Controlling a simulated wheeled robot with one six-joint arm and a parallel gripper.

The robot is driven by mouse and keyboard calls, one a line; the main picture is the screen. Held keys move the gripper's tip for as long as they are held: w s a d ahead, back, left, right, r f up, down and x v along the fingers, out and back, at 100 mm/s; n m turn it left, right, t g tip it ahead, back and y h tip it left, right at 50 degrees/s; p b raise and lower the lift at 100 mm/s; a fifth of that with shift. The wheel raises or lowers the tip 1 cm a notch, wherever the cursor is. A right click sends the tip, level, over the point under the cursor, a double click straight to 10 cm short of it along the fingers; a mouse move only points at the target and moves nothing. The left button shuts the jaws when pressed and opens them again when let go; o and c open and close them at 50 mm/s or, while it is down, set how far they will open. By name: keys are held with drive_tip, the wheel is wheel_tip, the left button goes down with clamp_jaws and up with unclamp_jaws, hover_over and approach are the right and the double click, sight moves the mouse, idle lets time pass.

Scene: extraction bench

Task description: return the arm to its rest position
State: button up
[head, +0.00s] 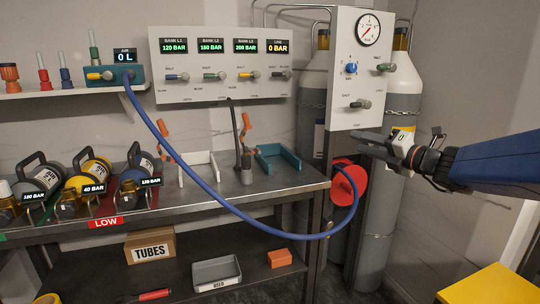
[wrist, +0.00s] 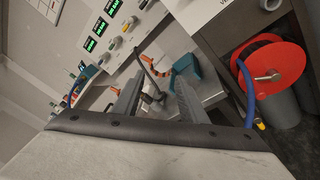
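My gripper (head: 372,143) is in the air at the right, in front of the gauge panel's lower edge and the grey gas cylinders. Its two long dark fingers point left in the head view. In the wrist view, the fingers (wrist: 155,112) stand apart with a clear gap, and nothing is held between them. Through that gap the workbench (wrist: 205,75) shows beyond. My blue arm reaches in from the right edge of the head view.
A red hose reel (head: 348,186) hangs at the bench's right end, below my gripper. Its blue hose (head: 215,200) loops across the bench front. The gauge panel (head: 350,50) and cylinders (head: 402,90) stand close behind. A yellow box (head: 490,286) is at lower right.

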drive_tip(key=s+a+f+n+g+h, duration=0.1)
drive_tip(key=s+a+f+n+g, duration=0.35)
drive_tip(key=s+f+n, duration=0.4)
drive_tip(key=s+a+f+n+g, duration=0.4)
drive_tip(key=s+a+f+n, duration=0.15)
drive_tip(key=s+n, duration=0.5)
drive_tip(key=s+d+f+n+g+h, duration=0.1)
drive_tip(key=s+d+f+n+h, duration=0.3)
drive_tip(key=s+n, duration=0.4)
drive_tip(key=s+d+f+n+h, duration=0.4)
drive_tip(key=s+d+f+n, duration=0.2)
drive_tip(key=n, duration=0.7)
drive_tip(key=shift+s+d+f+g, duration=0.15)
drive_tip(key=shift+s+f+g, duration=0.25)
drive_tip(key=shift+s, duration=0.5)
